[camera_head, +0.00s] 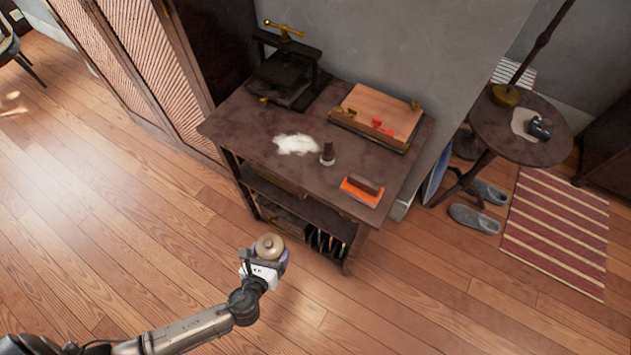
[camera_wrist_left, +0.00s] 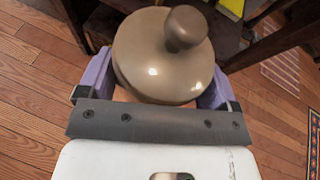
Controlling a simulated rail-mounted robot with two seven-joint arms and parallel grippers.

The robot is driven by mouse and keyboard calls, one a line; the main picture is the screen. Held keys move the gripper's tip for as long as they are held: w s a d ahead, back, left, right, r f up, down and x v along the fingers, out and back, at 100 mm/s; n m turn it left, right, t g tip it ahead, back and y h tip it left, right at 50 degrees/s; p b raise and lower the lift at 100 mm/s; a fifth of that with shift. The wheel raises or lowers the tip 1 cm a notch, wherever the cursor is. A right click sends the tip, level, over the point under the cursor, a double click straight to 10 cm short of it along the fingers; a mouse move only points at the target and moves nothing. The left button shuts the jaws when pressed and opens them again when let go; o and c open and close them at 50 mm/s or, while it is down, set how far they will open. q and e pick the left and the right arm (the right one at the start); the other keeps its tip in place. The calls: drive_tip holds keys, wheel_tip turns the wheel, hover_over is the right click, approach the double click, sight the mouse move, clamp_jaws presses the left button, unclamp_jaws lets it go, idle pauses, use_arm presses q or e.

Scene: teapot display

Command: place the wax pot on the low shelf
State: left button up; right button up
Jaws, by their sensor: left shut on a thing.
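The wax pot (camera_head: 269,246) has a rounded brown-tan lid with a knob on top. My left gripper (camera_head: 268,259) is shut on it and holds it over the floor, in front of the dark table. In the left wrist view the pot (camera_wrist_left: 160,55) sits lid-up between the purple fingers of the left gripper (camera_wrist_left: 155,85); its body is mostly hidden below the lid. The low shelf (camera_head: 290,207) is under the tabletop, in the table's dark frame, and is partly hidden in shadow. My right gripper is not in view.
The dark table (camera_head: 255,140) carries a press (camera_head: 284,75), a wooden board (camera_head: 381,108), white powder (camera_head: 296,144), a small stamp-like item (camera_head: 327,155) and an orange block (camera_head: 362,191). Upright thin items (camera_head: 325,243) fill the lower right. A round side table (camera_head: 490,125) stands right. Floor in front is clear.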

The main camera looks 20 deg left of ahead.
use_arm(q)
wheel_tip(320, 180, down, 7)
drive_tip(key=s+a+b, duration=0.2)
drive_tip(key=m+h+b, duration=0.5)
drive_tip(key=m+h, duration=0.1)
drive_tip(key=h, duration=0.1)
hover_over(322, 215)
drive_tip(key=shift+s+r, duration=0.15)
drive_tip(key=shift+r, duration=0.3)
drive_tip(key=shift+f+b, duration=0.35)
drive_tip(key=shift+f, duration=0.3)
drive_tip(key=shift+s+f+b, duration=0.25)
drive_tip(key=shift+s+b, duration=0.05)
drive_tip(key=shift+w+f+b, duration=0.2)
drive_tip(key=shift+f+b, duration=0.2)
drive_tip(key=shift+f, duration=0.05)
wheel_tip(322, 215, down, 3)
drive_tip(key=shift+r+b, duration=0.1)
drive_tip(key=shift+b, duration=1.15)
drive_tip(key=shift+w, duration=0.25)
